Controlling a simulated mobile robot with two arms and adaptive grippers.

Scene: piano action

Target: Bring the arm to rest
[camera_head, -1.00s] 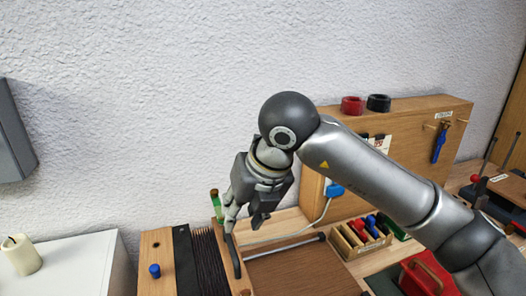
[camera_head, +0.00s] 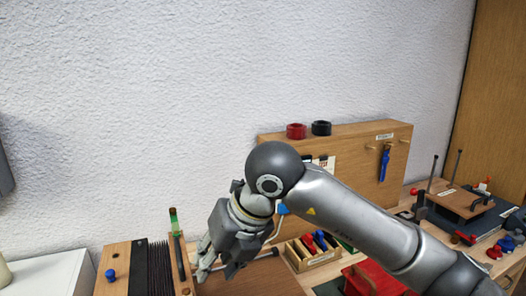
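My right arm (camera_head: 355,220) comes in from the lower right and reaches across the bench. My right gripper (camera_head: 217,268) hangs at its end, pointing down, with its fingers apart and nothing seen between them. It shows just right of the black handle (camera_head: 179,258) on the wooden piano-action piece (camera_head: 116,258). I cannot tell how high it is above the bench. My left gripper is out of view.
A wooden panel (camera_head: 350,140) with red (camera_head: 296,131) and black rolls (camera_head: 321,128) on top stands behind my arm. A divided wooden tray (camera_head: 312,260) and a red box (camera_head: 371,280) lie close to the arm. A wooden fixture with dark rods (camera_head: 468,203) stands at right.

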